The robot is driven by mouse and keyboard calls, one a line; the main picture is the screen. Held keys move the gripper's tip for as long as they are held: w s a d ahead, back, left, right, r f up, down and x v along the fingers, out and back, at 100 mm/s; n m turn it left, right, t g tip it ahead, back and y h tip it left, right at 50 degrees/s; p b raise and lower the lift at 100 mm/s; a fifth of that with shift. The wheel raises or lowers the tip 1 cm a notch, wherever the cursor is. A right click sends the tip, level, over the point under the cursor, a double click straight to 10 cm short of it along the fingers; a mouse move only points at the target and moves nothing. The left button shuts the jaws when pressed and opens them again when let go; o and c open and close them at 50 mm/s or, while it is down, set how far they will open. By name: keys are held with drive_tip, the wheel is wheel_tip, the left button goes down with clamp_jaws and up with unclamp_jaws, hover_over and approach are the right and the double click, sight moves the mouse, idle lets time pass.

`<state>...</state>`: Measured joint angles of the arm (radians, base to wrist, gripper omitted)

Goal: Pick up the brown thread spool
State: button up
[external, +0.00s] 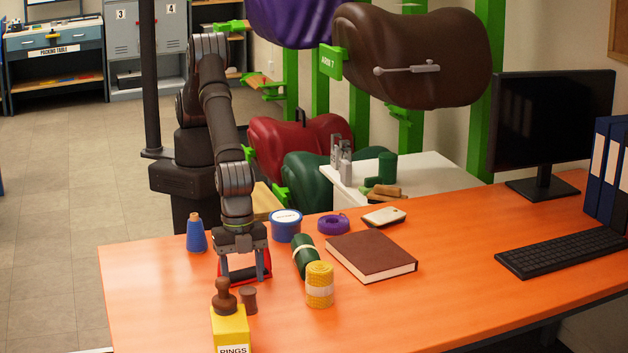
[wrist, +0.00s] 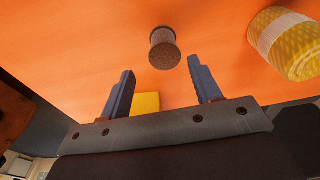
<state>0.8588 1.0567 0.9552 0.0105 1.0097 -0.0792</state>
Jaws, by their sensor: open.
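The brown thread spool (external: 249,299) is a small dark cylinder standing on the orange desk, just behind the yellow box with the "RINGS" label. My gripper (external: 245,279) is above the desk behind the spool, pointing down, with its two fingers apart and nothing between them. In the wrist view the spool (wrist: 165,48) shows just beyond the fingertips of my gripper (wrist: 161,66), roughly in line with the gap between them. The spool is apart from both fingers.
The yellow box (external: 230,328) with a brown knobbed stamp (external: 224,297) stands close left of the spool. A blue cone (external: 196,235) stands left.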

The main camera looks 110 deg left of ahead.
sight(247, 290)
drive_tip(key=shift+w+a+f, duration=0.1)
drive_tip(key=shift+w+f, duration=0.1)
drive_tip(key=shift+f, duration=1.3)
drive_tip(key=shift+w+a+f, duration=0.1)
drive_tip(key=shift+w+f, duration=0.05)
drive_tip(key=shift+f, duration=1.35)
drive_tip(key=c, duration=1)
drive_tip(key=shift+d+r, duration=0.1)
